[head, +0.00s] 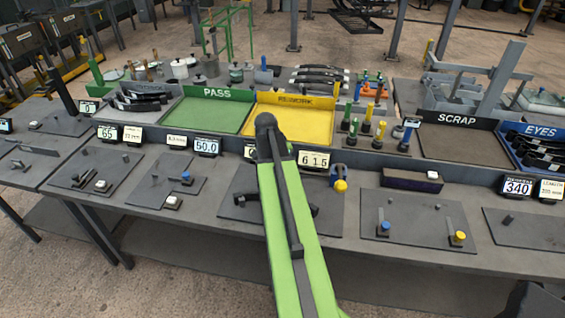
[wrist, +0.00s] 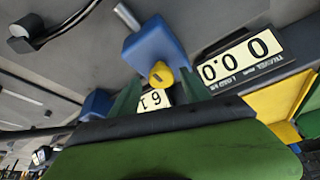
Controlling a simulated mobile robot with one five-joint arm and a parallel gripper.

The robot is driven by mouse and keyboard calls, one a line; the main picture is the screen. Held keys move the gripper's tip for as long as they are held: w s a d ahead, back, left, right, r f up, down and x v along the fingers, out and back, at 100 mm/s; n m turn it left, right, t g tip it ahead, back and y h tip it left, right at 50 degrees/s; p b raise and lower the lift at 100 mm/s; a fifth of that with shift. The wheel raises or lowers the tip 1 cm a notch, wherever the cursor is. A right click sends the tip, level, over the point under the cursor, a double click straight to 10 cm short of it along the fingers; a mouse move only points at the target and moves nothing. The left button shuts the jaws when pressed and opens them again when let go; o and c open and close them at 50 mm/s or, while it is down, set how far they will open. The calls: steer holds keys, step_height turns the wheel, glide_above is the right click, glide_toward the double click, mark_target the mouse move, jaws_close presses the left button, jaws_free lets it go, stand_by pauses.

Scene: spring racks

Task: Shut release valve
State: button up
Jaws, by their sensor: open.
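A blue block (head: 337,170) with a yellow knob (head: 340,186) stands on the dark plate right of my green arm in the head view; I take it to be the release valve. In the wrist view the blue block (wrist: 155,45) is at upper middle, with its yellow knob (wrist: 161,74) facing my gripper. My gripper (wrist: 160,92) is open, its two dark green fingers reaching toward the block on either side of the knob. In the head view my arm hides the gripper.
A display (head: 315,159) stands behind the block. A display reading 0.00 (wrist: 240,58) is right of the block in the wrist view. The green PASS tray (head: 205,115), yellow REWORK tray (head: 262,122) and SCRAP tray (head: 455,146) lie behind. Other plates with small fittings flank this one.

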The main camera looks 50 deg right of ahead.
steer(key=p+v, duration=1.6)
steer(key=v, duration=0.1)
steer(key=shift+r, duration=0.2)
steer(key=w+a+f+n+t+y+b, duration=0.1)
steer(key=w+a+f+n+b, duration=0.35)
steer(key=a, duration=0.75)
steer(key=w+a+f+n+y+b, duration=0.1)
steer(key=w+a+f+b, duration=0.45)
steer(key=a, duration=0.65)
steer(key=s+a+f+n+y+b, duration=0.1)
steer(key=s+a+f+n, duration=0.1)
steer(key=a+n, duration=0.3)
steer(key=s+a+f+n+g+y+b, duration=0.1)
steer(key=s+a+n, duration=0.3)
steer(key=a, duration=0.7)
steer(key=shift+s+f+n+g+y+b, duration=0.3)
steer(key=shift+f+n+b, duration=0.05)
steer(key=shift+f+n, duration=0.45)
